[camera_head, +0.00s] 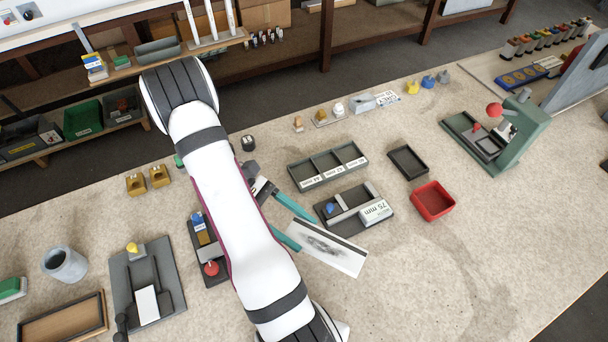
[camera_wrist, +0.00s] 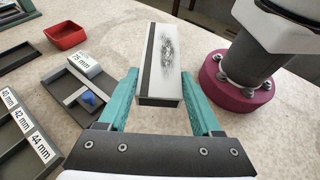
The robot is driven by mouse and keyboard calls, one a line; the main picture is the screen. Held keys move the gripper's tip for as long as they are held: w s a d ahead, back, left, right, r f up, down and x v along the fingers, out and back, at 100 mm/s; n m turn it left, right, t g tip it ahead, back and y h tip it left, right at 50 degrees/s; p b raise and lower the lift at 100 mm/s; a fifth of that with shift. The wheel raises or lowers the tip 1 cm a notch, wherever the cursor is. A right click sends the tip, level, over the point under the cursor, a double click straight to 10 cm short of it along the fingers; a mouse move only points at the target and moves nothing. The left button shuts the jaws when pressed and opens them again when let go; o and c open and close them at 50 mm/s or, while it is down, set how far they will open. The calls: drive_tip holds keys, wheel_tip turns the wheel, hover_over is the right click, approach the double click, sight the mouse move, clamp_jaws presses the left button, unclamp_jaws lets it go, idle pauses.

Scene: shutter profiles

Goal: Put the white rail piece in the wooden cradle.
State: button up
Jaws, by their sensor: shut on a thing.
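The white rail piece (camera_head: 333,250) is a long bar with a white top, a dark smudged patch and a dark grey side. My gripper (camera_head: 307,236) has teal fingers on both sides of it. In the wrist view my gripper (camera_wrist: 160,78) is shut on the rail piece (camera_wrist: 164,50), which points away from the palm. Whether the bar touches the bench is unclear.
A grey fixture with a 75 mm label (camera_head: 375,212) lies just beyond the bar. A three-slot tray (camera_head: 328,183), a red bin (camera_head: 432,200) and a green press (camera_head: 515,140) stand farther off. A fixture with a red knob (camera_head: 211,268) is beside my arm. The right front bench is clear.

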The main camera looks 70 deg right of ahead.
drive_tip(key=s+d+n+h, duration=0.3)
drive_tip(key=s+d+h, duration=0.15)
drive_tip(key=s, duration=0.35)
drive_tip(key=n+t+h, duration=0.1)
drive_tip(key=n+h, duration=0.2)
hover_over(377, 253)
wheel_tip(377, 253, down, 2)
drive_tip(key=shift+n+h, duration=0.25)
drive_tip(key=shift+n, duration=0.05)
wheel_tip(377, 253, down, 8)
drive_tip(key=o, duration=1.4)
